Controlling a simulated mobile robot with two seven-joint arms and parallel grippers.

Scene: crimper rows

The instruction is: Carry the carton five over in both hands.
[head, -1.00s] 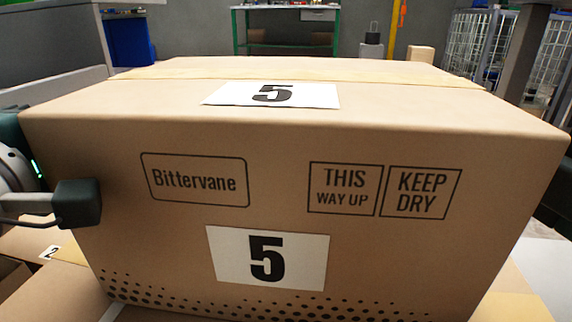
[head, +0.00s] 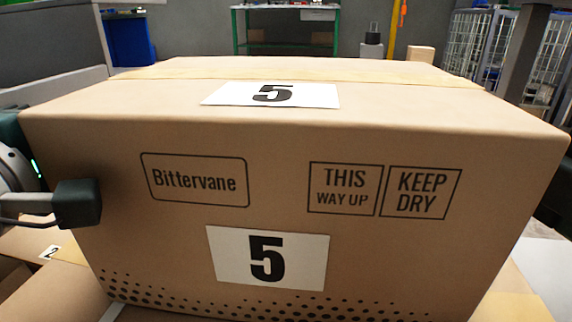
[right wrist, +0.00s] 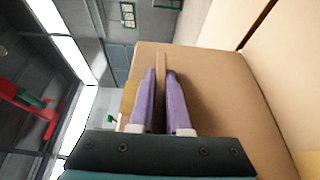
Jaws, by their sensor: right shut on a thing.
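The carton five (head: 266,200) is a large brown box that fills most of the head view, upright, with a white "5" label on its front and top. My left gripper (head: 76,203) is at the carton's left side; its fingertips are hidden, so its opening cannot be told. Only a dark part of my right arm shows at the right edge of the head view. In the right wrist view my right gripper (right wrist: 162,74) has its two purple fingers close together on a thin brown strip at the carton's side (right wrist: 215,105).
Below at left lies another carton (head: 62,285) with a "2" label. A green-framed bench (head: 285,48) stands at the back, with a blue bin (head: 130,42) to its left. A wire cage (head: 470,50) and a grey post (head: 523,55) stand at the back right.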

